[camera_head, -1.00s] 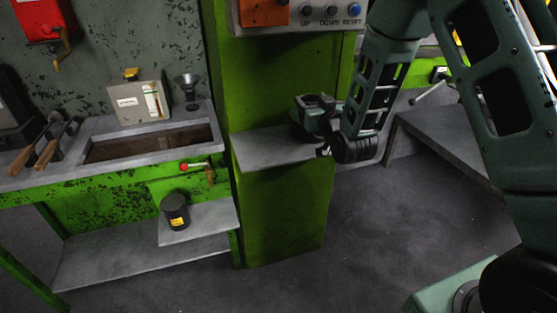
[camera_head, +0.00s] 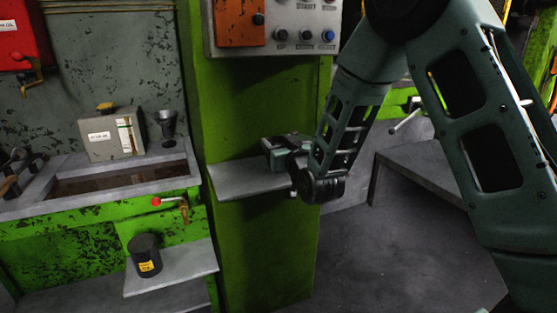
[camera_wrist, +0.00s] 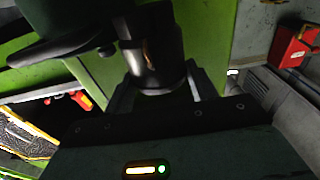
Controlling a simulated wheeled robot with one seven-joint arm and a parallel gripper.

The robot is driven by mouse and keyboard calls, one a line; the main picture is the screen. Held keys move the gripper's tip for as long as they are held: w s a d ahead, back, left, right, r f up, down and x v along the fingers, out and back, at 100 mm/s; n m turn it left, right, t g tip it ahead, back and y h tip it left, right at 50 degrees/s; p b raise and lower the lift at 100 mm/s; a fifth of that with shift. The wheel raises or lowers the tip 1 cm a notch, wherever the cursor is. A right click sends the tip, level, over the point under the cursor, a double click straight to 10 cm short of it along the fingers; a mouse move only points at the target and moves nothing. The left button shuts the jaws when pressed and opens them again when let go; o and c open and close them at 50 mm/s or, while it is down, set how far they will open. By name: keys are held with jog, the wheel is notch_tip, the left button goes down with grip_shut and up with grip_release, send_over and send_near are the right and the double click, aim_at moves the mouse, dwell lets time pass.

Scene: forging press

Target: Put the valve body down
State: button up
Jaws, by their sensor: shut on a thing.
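My gripper (camera_head: 284,152) is at the small grey shelf (camera_head: 245,181) on the green press column, over its right part in the head view. In the wrist view the two fingers of my gripper (camera_wrist: 158,88) are closed around a dark, shiny cylindrical part, which I take for the valve body (camera_wrist: 155,62). A small copper-coloured patch shows on it. In the head view the valve body is not clearly told apart from the gripper. I cannot tell whether it touches the shelf.
A control panel (camera_head: 290,27) with buttons hangs above the shelf. At left stand a trough bench (camera_head: 130,190), a grey box (camera_head: 112,138) and a funnel (camera_head: 167,126). A black canister (camera_head: 143,252) stands on a lower shelf. A grey table (camera_head: 430,175) is at right.

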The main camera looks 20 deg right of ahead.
jog(key=shift+f, duration=2)
jog(key=shift+f, duration=0.15)
jog(key=o, duration=1)
